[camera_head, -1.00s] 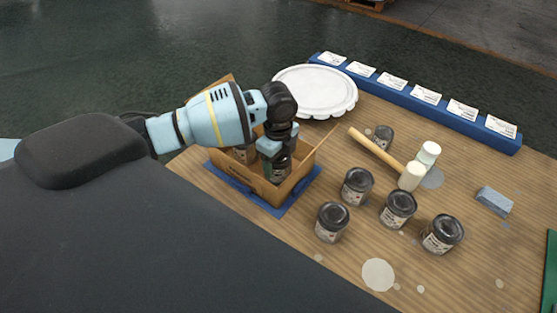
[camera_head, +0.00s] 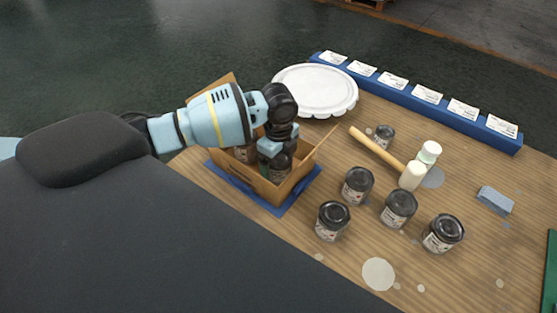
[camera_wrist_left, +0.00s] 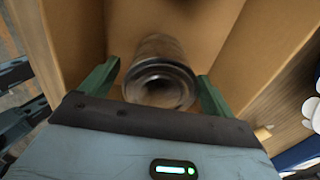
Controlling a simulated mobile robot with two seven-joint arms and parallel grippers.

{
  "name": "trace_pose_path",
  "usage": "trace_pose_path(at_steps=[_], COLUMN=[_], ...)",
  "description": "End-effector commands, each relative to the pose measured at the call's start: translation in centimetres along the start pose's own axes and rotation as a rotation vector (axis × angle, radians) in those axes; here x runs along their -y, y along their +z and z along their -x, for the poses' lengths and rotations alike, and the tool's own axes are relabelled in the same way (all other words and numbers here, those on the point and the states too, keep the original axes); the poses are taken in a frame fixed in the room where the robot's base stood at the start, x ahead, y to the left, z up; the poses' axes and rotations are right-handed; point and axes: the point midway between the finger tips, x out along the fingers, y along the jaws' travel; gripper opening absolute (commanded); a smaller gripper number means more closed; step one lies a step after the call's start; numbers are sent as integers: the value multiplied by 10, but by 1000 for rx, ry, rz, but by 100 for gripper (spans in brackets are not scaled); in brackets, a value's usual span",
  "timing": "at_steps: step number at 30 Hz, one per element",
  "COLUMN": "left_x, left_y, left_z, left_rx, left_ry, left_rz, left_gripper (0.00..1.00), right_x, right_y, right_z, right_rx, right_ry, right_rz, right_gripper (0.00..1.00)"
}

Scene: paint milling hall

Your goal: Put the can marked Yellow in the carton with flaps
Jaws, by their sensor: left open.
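The carton with flaps (camera_head: 262,189) stands on a blue mat (camera_head: 301,196) on the table, its flaps open. My left gripper (camera_head: 272,150) reaches down inside it and is open. A dark-lidded can (camera_wrist_left: 158,82) stands in the carton between the open fingers (camera_wrist_left: 156,90) in the left wrist view; it also shows in the head view (camera_head: 279,164). My right gripper is not in view.
Several dark-lidded cans, one of them here (camera_head: 357,186), stand right of the carton. A white lid (camera_head: 316,90) and a blue card rail (camera_head: 416,100) lie behind.

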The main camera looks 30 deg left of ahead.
Motion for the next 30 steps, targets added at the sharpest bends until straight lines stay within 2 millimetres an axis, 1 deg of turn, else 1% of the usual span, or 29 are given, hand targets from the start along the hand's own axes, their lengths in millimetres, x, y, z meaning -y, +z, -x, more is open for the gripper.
trace_pose_path(at_steps=[5, 12, 15, 18, 21, 24, 30], left_x=[2, 1, 1, 1, 1, 0, 0], left_y=[0, 0, 0, 0, 0, 0, 0], left_z=[23, 72, 90, 104, 114, 120, 122], left_rx=[1, 0, 0, -1, 1, -1, -1], left_ry=[-7, -7, -7, -4, -2, -1, 1], left_rz=[-1, 0, 0, 0, 0, 0, 0], left_gripper=[88, 88, 88, 88, 88, 88, 88], right_x=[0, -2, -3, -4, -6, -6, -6], right_y=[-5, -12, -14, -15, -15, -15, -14], right_z=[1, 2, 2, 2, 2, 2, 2], right_rx=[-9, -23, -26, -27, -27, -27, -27], right_ry=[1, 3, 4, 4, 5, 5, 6], right_rz=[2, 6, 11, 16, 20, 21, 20], right_gripper=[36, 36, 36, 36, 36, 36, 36])
